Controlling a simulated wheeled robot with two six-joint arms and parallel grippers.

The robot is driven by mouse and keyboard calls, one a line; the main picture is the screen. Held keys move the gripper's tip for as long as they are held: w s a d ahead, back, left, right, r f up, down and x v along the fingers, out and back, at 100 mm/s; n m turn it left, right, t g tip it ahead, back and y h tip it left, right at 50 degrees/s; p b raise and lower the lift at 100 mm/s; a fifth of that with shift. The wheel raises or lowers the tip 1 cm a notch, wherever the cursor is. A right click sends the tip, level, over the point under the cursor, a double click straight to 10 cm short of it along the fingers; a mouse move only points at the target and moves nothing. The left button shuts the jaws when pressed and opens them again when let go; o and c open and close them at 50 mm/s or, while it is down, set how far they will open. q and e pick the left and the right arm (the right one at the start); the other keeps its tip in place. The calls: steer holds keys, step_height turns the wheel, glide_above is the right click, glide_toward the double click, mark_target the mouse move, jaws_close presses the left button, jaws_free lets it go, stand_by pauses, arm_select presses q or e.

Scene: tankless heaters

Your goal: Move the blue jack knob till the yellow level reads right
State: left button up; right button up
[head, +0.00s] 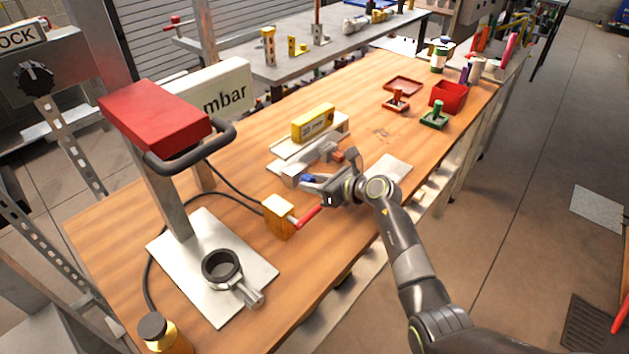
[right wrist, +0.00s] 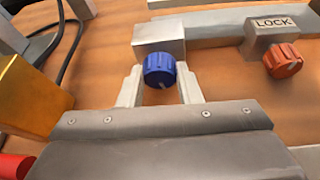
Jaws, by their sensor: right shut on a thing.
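The blue jack knob (right wrist: 159,70) sits on the front of a grey metal block in the right wrist view. My right gripper (right wrist: 160,84) is shut on it, with one finger on each side; a pale mark shows on the knob's face. In the head view the knob (head: 307,179) shows as a small blue spot by my right gripper (head: 312,183). The yellow level (head: 313,123) lies on a pale platform behind the gripper. Its vial reading is too small to tell. My left gripper is not in view.
An orange-red knob (right wrist: 283,60) under a LOCK label sits right of the blue one. A yellow box (head: 278,216) with a red lever (head: 308,215) stands close left of my gripper. A red-topped stand (head: 155,115) and red bin (head: 449,97) are farther off.

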steer(key=shift+d+m+g+y, duration=0.1)
steer(key=shift+m+g+y, duration=0.25)
steer(key=shift+m, duration=0.35)
steer(key=o, duration=1)
steer(key=b+v, duration=0.1)
steer(key=v, duration=1.6)
steer(key=shift+d+f+b, duration=0.1)
steer(key=shift+d+b, duration=0.1)
steer(key=shift+b, duration=0.2)
